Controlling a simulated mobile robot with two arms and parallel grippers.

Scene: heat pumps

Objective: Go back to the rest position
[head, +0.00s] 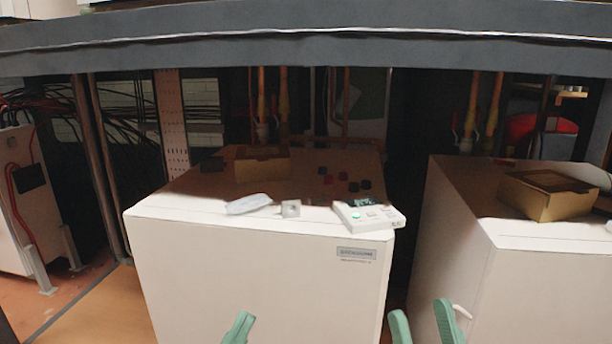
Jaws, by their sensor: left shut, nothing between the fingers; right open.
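My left gripper (238,328) shows at the bottom edge, left of the middle, in front of the white front face of the nearer heat pump (262,275). Its green fingers are together with nothing between them. My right gripper (424,325) shows at the bottom edge, right of the middle, in front of the gap between the two heat pumps. Its two green fingers are apart and nothing is between them. Both grippers are low in the view, below the heat pump tops, and most of both arms is out of view.
On the nearer heat pump lie a white controller (369,215), a small metal block (290,209), a clear bag (249,204), several small red and dark pieces and a cardboard box (262,165). A second heat pump (535,290) with an open box (545,198) stands right. A grey beam (300,48) crosses above.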

